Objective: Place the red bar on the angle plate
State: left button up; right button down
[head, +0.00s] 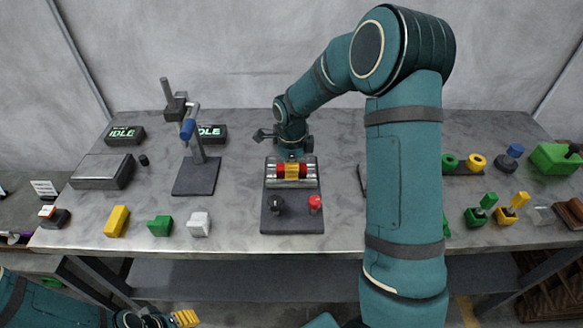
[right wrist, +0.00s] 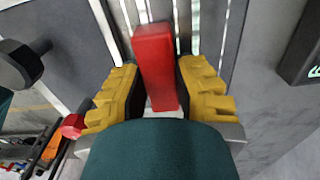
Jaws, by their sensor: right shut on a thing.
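The red bar (right wrist: 156,66) is between the yellow fingers of my right gripper (right wrist: 158,90) in the right wrist view. The fingers are shut on it, one on each side. In the head view, the red bar (head: 303,170) shows on both sides of the right gripper's yellow finger (head: 292,170). It lies along the silver ribbed fixture (head: 272,182) on a dark base, which may be the angle plate. I cannot tell whether the bar touches it. My left gripper (head: 187,318) is low at the bottom left, off the table, its opening unclear.
A black knob (head: 277,205) and a red knob (head: 315,203) stand on the dark base in front of the fixture. A stand with a blue part (head: 188,130) rises to the left. Yellow (head: 117,221), green (head: 160,226) and white (head: 199,224) blocks sit front left.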

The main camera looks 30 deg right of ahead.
jog(key=shift+f, duration=0.1)
jog(key=c, duration=0.8)
grip_release()
jog(key=shift+c, duration=0.2)
jog(key=shift+r, duration=0.3)
notch_tip(320, 180, up, 12)
jog(key=p, duration=0.2)
jog(key=shift+f, duration=0.1)
